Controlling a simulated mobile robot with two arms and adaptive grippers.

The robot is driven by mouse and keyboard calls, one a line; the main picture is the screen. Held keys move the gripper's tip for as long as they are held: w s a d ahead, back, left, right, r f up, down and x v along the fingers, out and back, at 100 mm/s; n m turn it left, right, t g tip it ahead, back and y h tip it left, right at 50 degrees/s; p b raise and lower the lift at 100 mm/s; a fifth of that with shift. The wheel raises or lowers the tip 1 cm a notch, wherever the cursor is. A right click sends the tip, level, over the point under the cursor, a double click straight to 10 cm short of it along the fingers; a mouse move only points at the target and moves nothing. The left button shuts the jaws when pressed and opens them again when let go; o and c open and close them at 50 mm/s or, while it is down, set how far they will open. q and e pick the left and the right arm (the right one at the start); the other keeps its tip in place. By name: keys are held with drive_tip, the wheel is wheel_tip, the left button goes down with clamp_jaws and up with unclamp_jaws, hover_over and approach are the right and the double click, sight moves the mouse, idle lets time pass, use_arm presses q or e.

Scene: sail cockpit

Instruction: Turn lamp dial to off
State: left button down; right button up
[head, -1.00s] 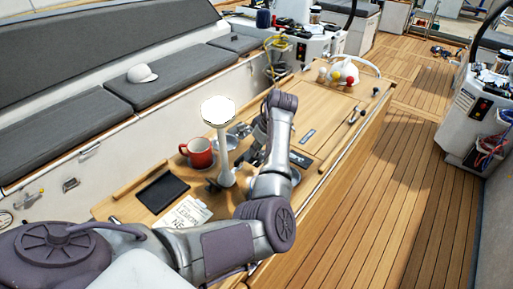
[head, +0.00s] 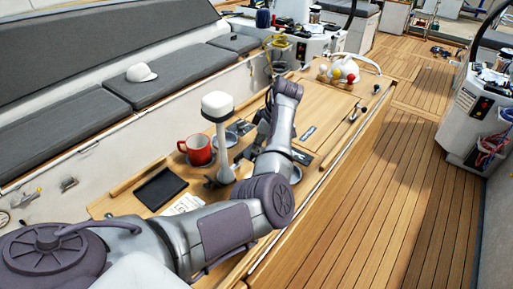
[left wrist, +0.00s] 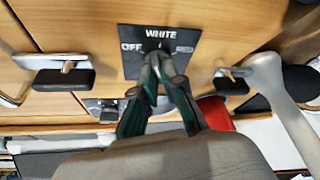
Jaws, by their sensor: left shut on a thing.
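The lamp (head: 218,104) stands on the wooden table, with a white head on a white stem; its head is unlit. In the left wrist view, its pale stem (left wrist: 288,105) runs down the right side. A black dial plate (left wrist: 132,66) reads OFF at left, WHITE at top and a boxed label at right. My left gripper (left wrist: 157,57) is shut on the dial at the middle of the plate. The fingers hide most of the dial, so its exact pointing is unclear. In the head view my own arm mostly hides this gripper. My right gripper is out of view.
A red mug (head: 198,149) stands left of the lamp stem. A black tablet (head: 161,189) and a printed sheet (head: 183,205) lie nearer. Metal latches (left wrist: 62,73) flank the dial plate. The wooden deck (head: 400,190) at right is clear.

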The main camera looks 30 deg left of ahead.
use_arm(q)
drive_tip(key=n+b, duration=0.1)
drive_tip(key=n, duration=0.1)
drive_tip(key=n+g+b, duration=0.1)
drive_tip(key=n+b, duration=0.1)
drive_tip(key=shift+a+f+g+h, duration=0.1)
drive_tip(key=shift+a+g+h, duration=0.05)
drive_tip(key=shift+g+h, duration=0.2)
drive_tip(key=shift+w+n+g+h+b, duration=0.1)
drive_tip(key=shift+n+g+h+b, duration=0.2)
drive_tip(key=shift+n+b, duration=0.85)
drive_tip(key=shift+n, duration=0.45)
drive_tip(key=c, duration=1.3)
unclamp_jaws()
drive_tip(key=shift+h, duration=0.25)
drive_tip(key=shift+o, duration=0.2)
drive_tip(key=shift+r, duration=0.2)
